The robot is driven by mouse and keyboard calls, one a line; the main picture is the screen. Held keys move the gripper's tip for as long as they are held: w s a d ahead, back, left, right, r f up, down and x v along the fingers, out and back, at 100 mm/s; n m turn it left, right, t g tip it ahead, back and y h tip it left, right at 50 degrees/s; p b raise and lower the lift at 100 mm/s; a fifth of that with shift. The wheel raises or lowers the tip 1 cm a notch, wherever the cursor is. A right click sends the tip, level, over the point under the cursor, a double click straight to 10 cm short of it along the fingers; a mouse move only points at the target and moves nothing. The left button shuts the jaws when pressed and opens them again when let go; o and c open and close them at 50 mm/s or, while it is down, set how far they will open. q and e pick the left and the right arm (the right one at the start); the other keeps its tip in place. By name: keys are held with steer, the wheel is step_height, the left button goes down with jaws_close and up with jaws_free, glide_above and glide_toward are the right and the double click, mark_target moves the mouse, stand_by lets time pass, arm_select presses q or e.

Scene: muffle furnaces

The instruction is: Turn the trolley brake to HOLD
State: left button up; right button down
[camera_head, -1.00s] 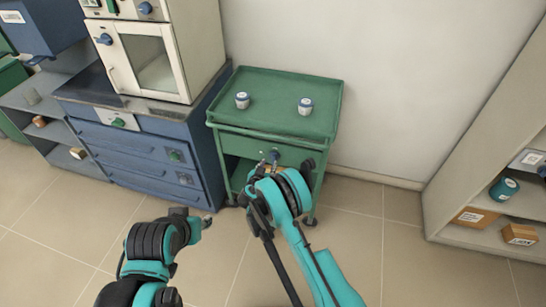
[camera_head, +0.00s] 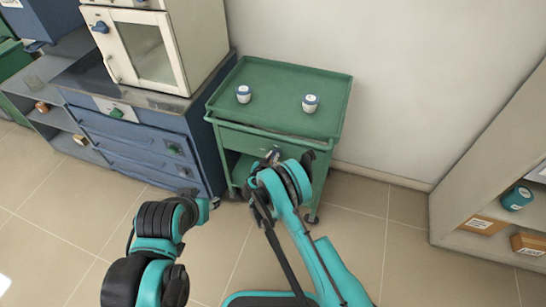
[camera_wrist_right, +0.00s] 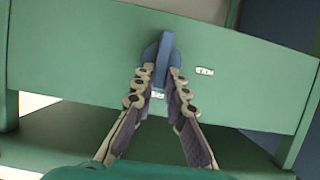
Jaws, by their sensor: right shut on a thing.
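The green trolley (camera_head: 290,80) stands against the wall, with a front panel below its top tray. The brake knob (camera_wrist_right: 165,55) on that panel is blue, with a raised bar that stands nearly upright in the right wrist view. One small white label (camera_wrist_right: 204,71) is to the right of the knob and another (camera_wrist_right: 157,94) is below it; their text is too small to read. My right gripper (camera_wrist_right: 160,78) is shut on the knob's bar, one finger on each side. In the head view my right arm mostly hides the knob. My left arm is at lower left, its fingers not clearly visible.
Two small blue-and-white jars (camera_head: 243,94) (camera_head: 310,103) stand on the trolley top. A blue drawer cabinet (camera_head: 140,140) with a white furnace (camera_head: 150,50) is close on the left. A shelf (camera_head: 450,215) stands at right. The floor between is clear.

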steer(key=shift+a, duration=0.1)
steer(key=shift+w+a+f+n+h, duration=0.1)
steer(key=shift+a+n+h, duration=0.1)
steer(key=shift+n+h, duration=0.45)
steer(key=shift+w+a+f+n+h, duration=0.15)
steer(key=shift+n+h, duration=0.25)
steer(key=shift+n, duration=0.5)
steer(key=shift+a+r+n+h, duration=0.1)
steer(key=shift+a+n+h, duration=0.15)
steer(key=shift+n+h, duration=0.4)
steer(key=shift+g, duration=0.3)
steer(key=c, duration=1.5)
jaws_free()
steer(key=shift+f, duration=0.1)
steer(key=shift+c, duration=0.2)
steer(key=v, duration=0.7)
steer(key=shift+s, duration=0.25)
